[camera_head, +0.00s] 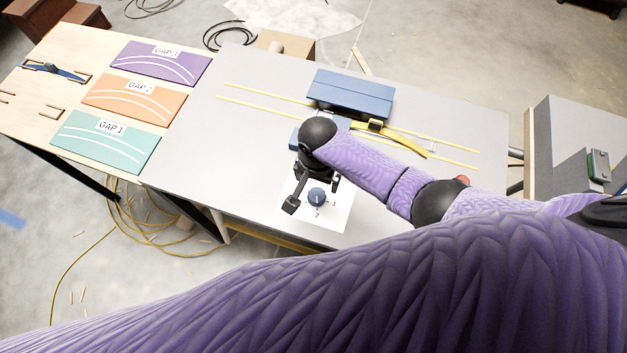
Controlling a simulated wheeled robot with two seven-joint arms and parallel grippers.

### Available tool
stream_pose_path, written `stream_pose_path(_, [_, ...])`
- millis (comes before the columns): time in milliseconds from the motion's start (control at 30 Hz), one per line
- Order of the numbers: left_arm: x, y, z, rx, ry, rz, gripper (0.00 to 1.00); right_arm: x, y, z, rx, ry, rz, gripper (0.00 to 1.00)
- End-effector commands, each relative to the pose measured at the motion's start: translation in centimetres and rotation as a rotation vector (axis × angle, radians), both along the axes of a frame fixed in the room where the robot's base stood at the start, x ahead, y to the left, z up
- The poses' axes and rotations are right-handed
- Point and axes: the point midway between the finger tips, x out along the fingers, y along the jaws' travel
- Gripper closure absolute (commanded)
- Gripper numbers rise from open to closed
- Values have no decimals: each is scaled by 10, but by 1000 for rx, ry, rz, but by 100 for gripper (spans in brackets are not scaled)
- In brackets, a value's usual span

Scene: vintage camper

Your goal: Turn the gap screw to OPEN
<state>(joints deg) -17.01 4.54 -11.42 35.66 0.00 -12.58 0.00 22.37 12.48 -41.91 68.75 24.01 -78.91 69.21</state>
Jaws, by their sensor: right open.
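The gap screw appears to be the small dark blue round knob (316,196) on a white label (328,222) near the front edge of the grey table. The digits 1 and 2 show beside the knob; the word OPEN cannot be read, and part of the label is hidden behind my gripper. My right gripper (314,195) is open and points down over the knob, with one finger to its left and one to its right. Whether the fingers touch the knob cannot be told. My left gripper is not in view.
A blue block (350,93) and a yellow curved strip (404,143) lie near yellow rails on the grey table (240,150). Purple (160,62), orange (135,97) and teal (105,142) gap panels lie at left. A red button (463,180) is right of my arm.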

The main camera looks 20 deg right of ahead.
Motion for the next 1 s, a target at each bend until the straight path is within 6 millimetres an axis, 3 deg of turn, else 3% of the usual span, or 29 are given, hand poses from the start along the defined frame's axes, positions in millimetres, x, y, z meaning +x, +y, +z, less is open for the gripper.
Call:
stream_pose_path(33, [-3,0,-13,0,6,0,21,-1,0,-19,-1,3,0,1])
stream_pose_path(100, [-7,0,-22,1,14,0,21,0,0,-37,0,3,0,1])
stream_pose_path(267, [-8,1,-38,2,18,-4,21,0,0,-66,-1,2,1,1])
stream_pose_path(633, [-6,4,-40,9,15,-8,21,0,0,-73,1,-1,2,1])
stream_pose_path(1000, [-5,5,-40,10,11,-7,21,0,0,-73,0,0,1,79])
